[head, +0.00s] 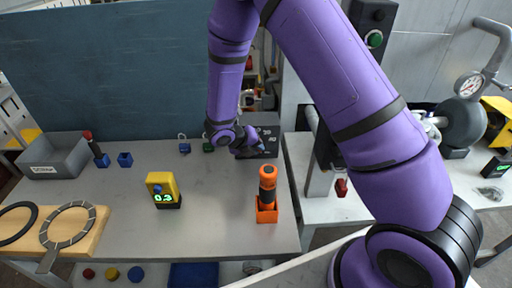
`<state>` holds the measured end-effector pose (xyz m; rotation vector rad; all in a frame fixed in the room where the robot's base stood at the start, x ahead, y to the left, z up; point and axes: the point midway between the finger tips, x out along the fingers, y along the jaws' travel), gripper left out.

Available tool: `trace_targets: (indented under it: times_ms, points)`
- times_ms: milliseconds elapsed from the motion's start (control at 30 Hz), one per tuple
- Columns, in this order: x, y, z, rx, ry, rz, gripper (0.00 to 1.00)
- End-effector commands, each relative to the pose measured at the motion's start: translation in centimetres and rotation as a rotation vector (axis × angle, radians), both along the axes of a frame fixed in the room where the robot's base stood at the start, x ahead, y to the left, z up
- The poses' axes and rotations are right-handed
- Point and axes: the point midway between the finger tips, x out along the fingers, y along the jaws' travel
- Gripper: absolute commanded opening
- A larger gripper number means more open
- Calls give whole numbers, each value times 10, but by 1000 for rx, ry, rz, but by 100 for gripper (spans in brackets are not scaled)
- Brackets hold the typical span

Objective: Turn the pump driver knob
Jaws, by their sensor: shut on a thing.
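A dark grey box (270,150) with white dial numbers, which looks like the pump driver, stands at the back right of the grey table. My purple arm reaches down to it from above. My gripper (256,152) is small and dark in the head view and sits at the front of this box, over the dial area. It is shut on what appears to be the knob. The knob itself is hidden behind the gripper, so its angle cannot be read.
An orange holder with a black-and-orange tool (267,195) stands at the table's front right. A yellow meter (162,189) stands mid-table. A grey bin (54,158) is at the back left, a wooden board (88,236) at the front left. A gauge (468,85) is far right. The table's middle is mostly clear.

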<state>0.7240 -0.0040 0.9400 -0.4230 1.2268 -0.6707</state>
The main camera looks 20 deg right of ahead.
Motion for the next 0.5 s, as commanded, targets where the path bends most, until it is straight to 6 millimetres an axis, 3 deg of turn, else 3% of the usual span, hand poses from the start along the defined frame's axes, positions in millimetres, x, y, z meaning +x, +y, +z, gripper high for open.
trace_targets:
  times_ms: [500]
  points:
    - [-2, -3, 1, 314, -100, -2, 0]
